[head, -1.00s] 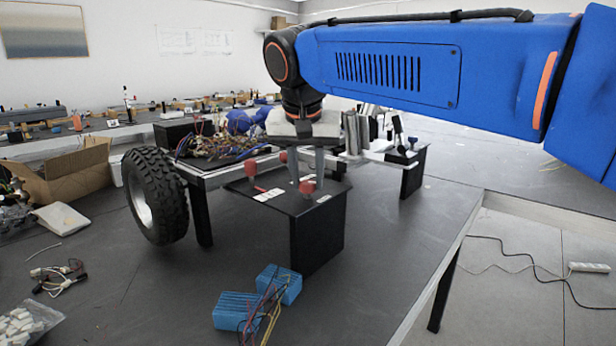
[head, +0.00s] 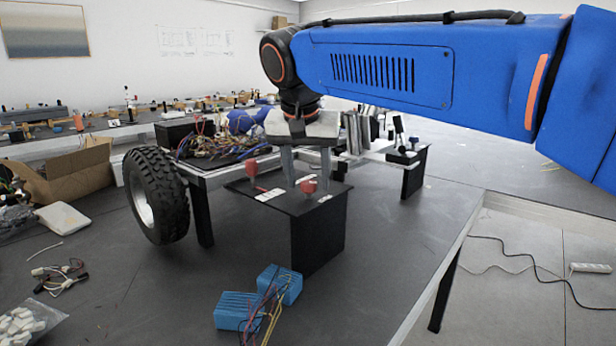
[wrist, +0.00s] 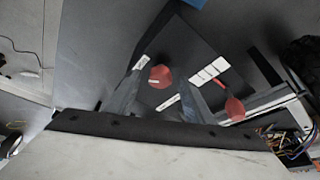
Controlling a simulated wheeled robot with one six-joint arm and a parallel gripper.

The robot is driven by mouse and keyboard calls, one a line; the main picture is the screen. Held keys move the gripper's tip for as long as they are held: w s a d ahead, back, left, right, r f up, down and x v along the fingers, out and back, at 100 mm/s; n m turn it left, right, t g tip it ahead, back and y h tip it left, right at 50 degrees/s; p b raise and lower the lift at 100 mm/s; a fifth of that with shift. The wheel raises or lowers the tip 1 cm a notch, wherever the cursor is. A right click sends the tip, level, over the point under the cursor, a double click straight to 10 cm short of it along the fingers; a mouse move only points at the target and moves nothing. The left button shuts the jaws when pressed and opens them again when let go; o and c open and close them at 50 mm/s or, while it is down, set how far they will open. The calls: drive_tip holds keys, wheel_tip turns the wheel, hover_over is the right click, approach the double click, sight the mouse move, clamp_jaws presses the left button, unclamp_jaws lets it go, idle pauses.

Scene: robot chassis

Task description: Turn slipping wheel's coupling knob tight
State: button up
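Two red knobs stand on a black box-like mount of the chassis: a left one (head: 251,167) and a right one (head: 308,187). My gripper (head: 307,174) points down over the mount with its two grey fingers apart. The right knob shows between the fingers in the head view. In the wrist view that knob (wrist: 160,76) also shows between the fingers, with no clear contact; its exact height against the tips is unclear. The other knob (wrist: 235,108) lies outside the fingers, to the right. White labels (head: 269,195) lie beside the knobs, too small to read.
A black wheel (head: 157,196) stands at the chassis's left side. Tangled wires (head: 215,147) fill the chassis top. A second black mount (head: 413,171) stands behind right. Blue blocks with wires (head: 258,298) lie in front. The table right of the mount is clear.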

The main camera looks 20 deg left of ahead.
drive_tip(key=a+v, duration=0.1)
drive_tip(key=v, duration=1.6)
drive_tip(key=shift+d+r, duration=0.2)
drive_tip(key=shift+d, duration=0.3)
drive_tip(key=shift+s, duration=0.1)
drive_tip(key=w+d+f, duration=0.1)
drive_tip(key=d+f, duration=0.4)
drive_tip(key=d, duration=0.5)
drive_tip(key=w+d+f, duration=0.1)
drive_tip(key=d+f, duration=0.4)
drive_tip(key=d, duration=0.5)
drive_tip(key=w+d+f, duration=0.1)
drive_tip(key=d+f, duration=0.4)
drive_tip(key=d, duration=0.6)
drive_tip(key=s+d+f, duration=0.5)
drive_tip(key=d+f, duration=0.1)
drive_tip(key=f, duration=0.2)
drive_tip(key=s+d+f+m, duration=0.1)
drive_tip(key=s+d+f, duration=0.4)
drive_tip(key=f, duration=0.4)
drive_tip(key=s+d+f, duration=0.6)
drive_tip(key=f, duration=0.3)
drive_tip(key=shift+s+d+f+h, duration=0.2)
drive_tip(key=shift+d+h, duration=0.1)
drive_tip(key=shift+d, duration=0.05)
